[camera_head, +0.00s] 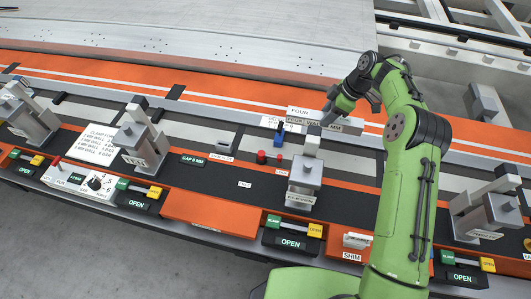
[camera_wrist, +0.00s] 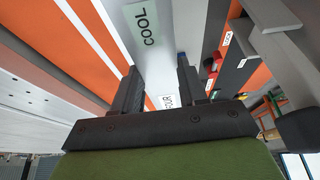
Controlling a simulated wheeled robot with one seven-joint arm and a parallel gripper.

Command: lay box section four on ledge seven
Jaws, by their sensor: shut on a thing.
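My gripper (camera_head: 331,112) is shut on a grey bar, box section four (camera_head: 312,122), whose side label reads FOUR and a wall size in mm. The bar is over the orange strip at the upper middle of the head view. In the wrist view the bar (camera_wrist: 165,72) runs between the two fingers (camera_wrist: 158,66), with a label partly hidden by the gripper. I cannot tell if the bar touches what is beneath it. A white plate marked FOUR (camera_head: 299,111) shows just behind it. I cannot pick out a label for ledge seven.
A clamp labelled ELEVEN (camera_head: 305,180) stands in front of the bar, with another labelled clamp (camera_head: 143,140) to the left and one at right (camera_head: 485,213). A blue part (camera_head: 279,136) and red button (camera_head: 261,156) are close by.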

